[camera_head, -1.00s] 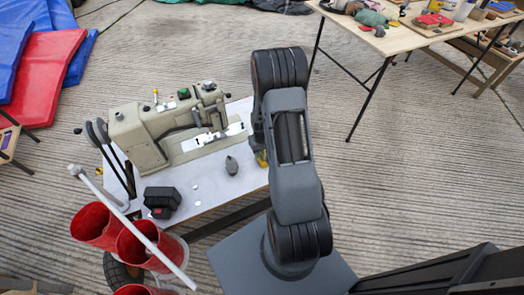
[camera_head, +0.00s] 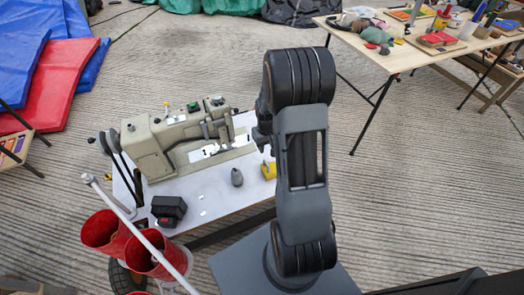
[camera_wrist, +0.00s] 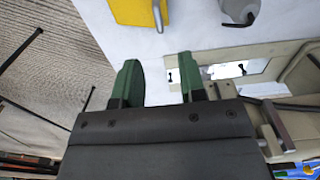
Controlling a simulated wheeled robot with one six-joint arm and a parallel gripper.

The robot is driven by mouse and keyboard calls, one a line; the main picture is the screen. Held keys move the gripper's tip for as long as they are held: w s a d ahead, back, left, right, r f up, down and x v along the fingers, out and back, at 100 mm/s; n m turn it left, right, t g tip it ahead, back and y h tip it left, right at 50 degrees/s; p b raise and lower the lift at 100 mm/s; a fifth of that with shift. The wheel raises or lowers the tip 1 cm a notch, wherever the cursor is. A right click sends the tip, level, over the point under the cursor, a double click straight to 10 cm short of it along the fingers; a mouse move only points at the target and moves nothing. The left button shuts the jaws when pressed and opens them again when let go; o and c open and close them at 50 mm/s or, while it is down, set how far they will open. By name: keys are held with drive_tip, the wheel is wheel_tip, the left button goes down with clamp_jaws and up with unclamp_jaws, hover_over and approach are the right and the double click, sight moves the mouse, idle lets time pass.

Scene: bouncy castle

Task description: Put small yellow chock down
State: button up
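The small yellow chock (camera_head: 269,170) rests on the white sewing table (camera_head: 208,188), near its right edge. In the wrist view the yellow chock (camera_wrist: 134,10) shows at the top, partly cut off by the frame, with a grey metal bar on it. My gripper (camera_wrist: 160,82) has its two green-tipped fingers spread with bare white tabletop between them. It is open, empty and apart from the chock. In the head view my arm hides most of the gripper.
A beige sewing machine (camera_head: 160,140) stands at the back of the sewing table. A small grey object (camera_head: 237,177) lies left of the chock, and a black box (camera_head: 168,210) lies farther left. Red buckets (camera_head: 104,230) stand at front left. A wooden table (camera_head: 400,55) is at back right.

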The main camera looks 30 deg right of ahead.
drive_tip(key=s+a+r+t, duration=0.1)
drive_tip(key=s+a+r, duration=0.5)
drive_tip(key=r, duration=0.3)
drive_tip(key=s+a+r+n+t, duration=0.1)
drive_tip(key=s+a+r+t, duration=0.1)
drive_tip(key=s+a+r, duration=0.4)
wheel_tip(320, 180, up, 4)
drive_tip(key=a, duration=0.3)
drive_tip(key=shift+f+n, duration=0.25)
drive_tip(key=shift+n, duration=0.05)
drive_tip(key=shift+r, duration=0.1)
